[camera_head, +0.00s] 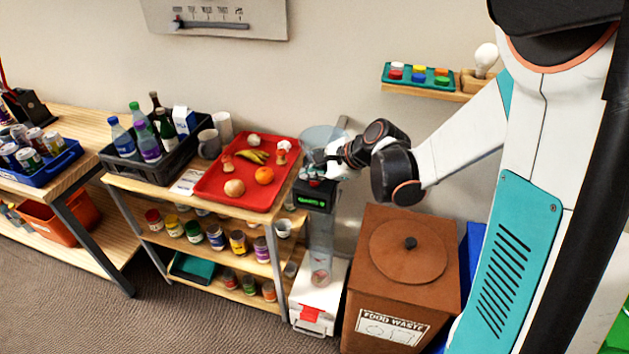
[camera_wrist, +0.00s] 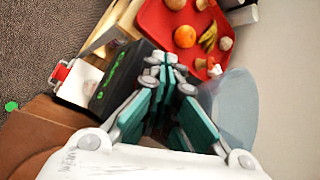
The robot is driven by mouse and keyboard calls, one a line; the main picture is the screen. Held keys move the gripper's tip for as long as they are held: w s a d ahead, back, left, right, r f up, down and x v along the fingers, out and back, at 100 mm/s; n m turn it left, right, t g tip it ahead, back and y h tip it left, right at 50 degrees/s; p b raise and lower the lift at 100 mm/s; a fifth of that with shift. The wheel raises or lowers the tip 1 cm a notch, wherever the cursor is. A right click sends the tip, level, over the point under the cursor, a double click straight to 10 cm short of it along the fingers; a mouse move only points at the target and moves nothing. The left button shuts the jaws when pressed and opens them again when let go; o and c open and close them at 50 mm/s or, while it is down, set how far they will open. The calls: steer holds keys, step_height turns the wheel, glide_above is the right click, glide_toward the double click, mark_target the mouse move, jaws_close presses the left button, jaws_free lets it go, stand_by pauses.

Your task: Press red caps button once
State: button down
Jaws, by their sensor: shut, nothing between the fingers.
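A black box with green lit text (camera_head: 314,199) sits on a clear column between the shelf unit and the brown bin. In the wrist view the black box (camera_wrist: 112,90) lies left of my fingertips (camera_wrist: 166,66), which hide the button. A red tab (camera_head: 311,314) is on the white base (camera_head: 322,290) below.
A red tray (camera_head: 215,196) with fruit and mushrooms stands left of the box. The brown food waste bin (camera_head: 440,285) is on the right. A clear round funnel or lid (camera_head: 318,136) is close behind my gripper. A wall shelf (camera_head: 440,92) holds coloured caps.

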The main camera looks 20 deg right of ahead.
mark_target(313, 184)
steer(key=shift+r, duration=0.1)
stand_by(0.3)
steer(key=shift+r+p, duration=0.65)
steer(key=shift+r, duration=0.1)
steer(key=shift+r+p, duration=1.85)
steer(key=shift+r, duration=0.65)
steer(key=shift+r, duration=0.1)
